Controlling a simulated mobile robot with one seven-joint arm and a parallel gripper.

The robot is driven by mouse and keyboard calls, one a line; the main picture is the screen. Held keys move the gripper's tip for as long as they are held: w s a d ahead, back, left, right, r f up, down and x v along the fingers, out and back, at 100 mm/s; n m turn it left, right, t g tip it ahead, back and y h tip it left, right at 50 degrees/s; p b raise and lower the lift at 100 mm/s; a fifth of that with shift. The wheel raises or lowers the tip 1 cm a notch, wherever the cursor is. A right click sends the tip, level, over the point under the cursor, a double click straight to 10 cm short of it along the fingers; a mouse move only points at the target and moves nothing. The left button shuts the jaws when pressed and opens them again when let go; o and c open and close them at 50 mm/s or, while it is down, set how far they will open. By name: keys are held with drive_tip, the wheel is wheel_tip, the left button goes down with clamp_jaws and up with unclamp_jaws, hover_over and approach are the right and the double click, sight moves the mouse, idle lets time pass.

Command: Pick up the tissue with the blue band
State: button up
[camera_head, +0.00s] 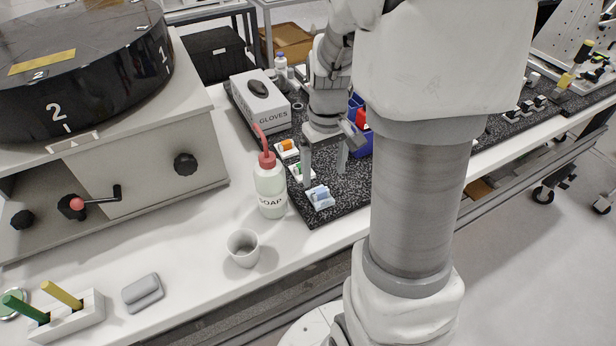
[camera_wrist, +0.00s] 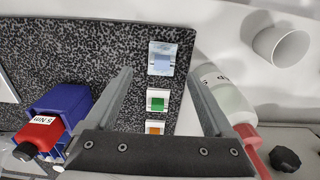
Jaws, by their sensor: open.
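The tissue with the blue band (camera_head: 320,197) is a small white packet lying on the near-left corner of a black speckled mat. In the wrist view the blue-banded tissue (camera_wrist: 162,58) lies centred between the finger lines, around and just beyond the tips. My gripper (camera_head: 323,178) points down above the mat, its fingers spread and empty; the fingers also show in the wrist view (camera_wrist: 160,78). A green-banded tissue (camera_wrist: 158,101) and an orange-banded tissue (camera_wrist: 155,127) lie in a row with it, nearer my palm in the wrist view.
A soap bottle (camera_head: 270,190) with a red spout stands close left of the tissues. A grey cup (camera_head: 243,249) stands nearer. A gloves box (camera_head: 262,100) is behind.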

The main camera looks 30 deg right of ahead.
sight(321, 192)
wheel_tip(321, 192, down, 6)
drive_tip(key=shift+a+r, duration=0.1)
drive_tip(key=shift+a, duration=0.05)
drive_tip(key=shift+w, duration=0.1)
clamp_jaws()
idle(0.5)
drive_tip(key=shift+r, duration=0.15)
drive_tip(key=shift+r, duration=0.25)
drive_tip(key=r, duration=0.4)
drive_tip(key=shift+s, duration=0.35)
drive_tip(key=s+d+r, duration=0.1)
drive_tip(key=s+r, duration=0.5)
drive_tip(key=s, duration=0.4)
drive_tip(key=shift+s+d+r, duration=0.2)
drive_tip(key=shift+s+d, duration=0.2)
